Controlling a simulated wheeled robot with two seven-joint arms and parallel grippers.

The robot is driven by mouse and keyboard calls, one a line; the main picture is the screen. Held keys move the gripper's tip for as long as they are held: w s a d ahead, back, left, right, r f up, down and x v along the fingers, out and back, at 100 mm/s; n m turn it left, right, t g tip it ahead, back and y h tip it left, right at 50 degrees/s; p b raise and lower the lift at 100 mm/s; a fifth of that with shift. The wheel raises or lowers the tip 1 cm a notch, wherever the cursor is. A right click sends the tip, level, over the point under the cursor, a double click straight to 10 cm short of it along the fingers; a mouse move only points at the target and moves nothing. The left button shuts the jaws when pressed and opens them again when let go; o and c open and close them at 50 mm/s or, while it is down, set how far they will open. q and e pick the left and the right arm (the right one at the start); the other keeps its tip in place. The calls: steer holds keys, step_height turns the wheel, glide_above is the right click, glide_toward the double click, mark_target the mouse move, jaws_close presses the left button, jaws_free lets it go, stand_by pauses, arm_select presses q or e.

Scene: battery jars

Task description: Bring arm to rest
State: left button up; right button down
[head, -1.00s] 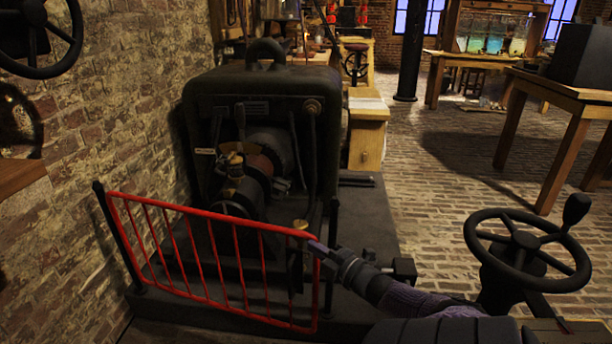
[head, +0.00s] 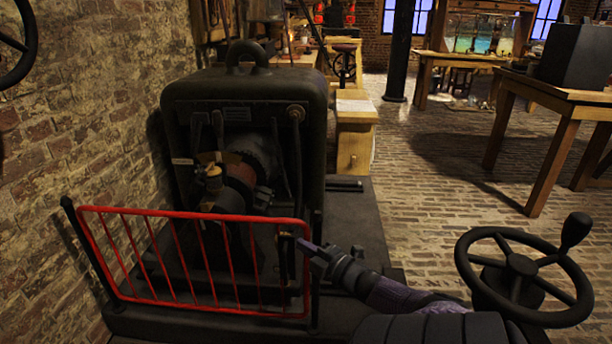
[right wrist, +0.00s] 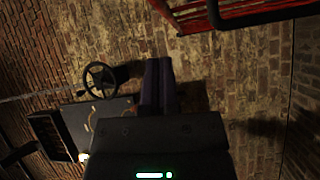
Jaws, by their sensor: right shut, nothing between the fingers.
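My right gripper (head: 306,246) is at the right end of the red railing (head: 192,214) in the head view, in front of the dark machine (head: 245,95). Its fingers are shut with nothing between them. In the right wrist view the closed purple-grey fingers (right wrist: 160,78) point up the picture, with brick beyond them. Red bars (right wrist: 215,14) show at the top of that view, apart from the fingers. Whether the gripper touches the railing is unclear in the head view. My left gripper is in neither view.
A black handwheel (head: 525,268) stands close to the right of my right arm. A brick wall (head: 95,120) bounds the left. A wooden table (head: 560,100) with a dark box stands at the right. Brick floor (head: 440,190) lies open between the machine and the table.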

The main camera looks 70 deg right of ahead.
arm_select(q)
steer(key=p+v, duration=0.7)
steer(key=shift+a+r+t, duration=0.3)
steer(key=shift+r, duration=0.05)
arm_select(e)
step_height(320, 180, up, 10)
